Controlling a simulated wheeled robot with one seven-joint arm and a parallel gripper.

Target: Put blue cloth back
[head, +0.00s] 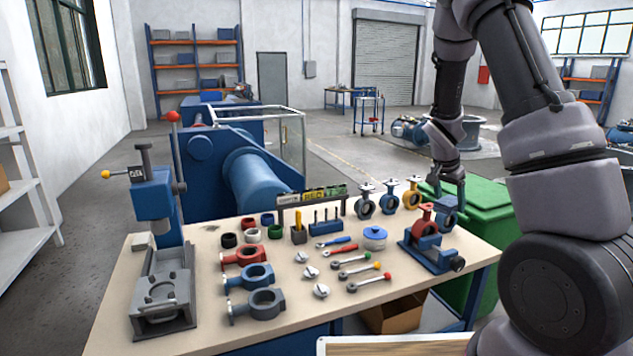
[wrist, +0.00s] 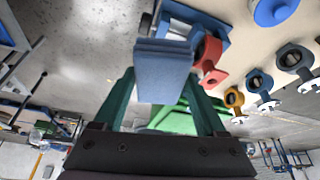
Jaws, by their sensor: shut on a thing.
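In the wrist view, the folded blue cloth (wrist: 163,65) is held between the two fingertips of my gripper (wrist: 163,85). In the head view, my gripper (head: 449,184) points down over the right end of the workbench. A small blue patch just below the fingers there looks like the cloth, but it is partly hidden. A red valve (head: 425,221) sits in a blue fixture (head: 432,252) close below and left of my gripper. In the wrist view, the red valve (wrist: 208,60) shows right beside the cloth. I cannot tell whether they touch.
The workbench (head: 205,325) carries a press (head: 160,260), valve bodies, tools and a blue round tin (head: 374,238). A yellow valve (head: 412,192) and others stand along its back edge. A green bin (head: 485,205) stands behind the right end. Floor beyond is open.

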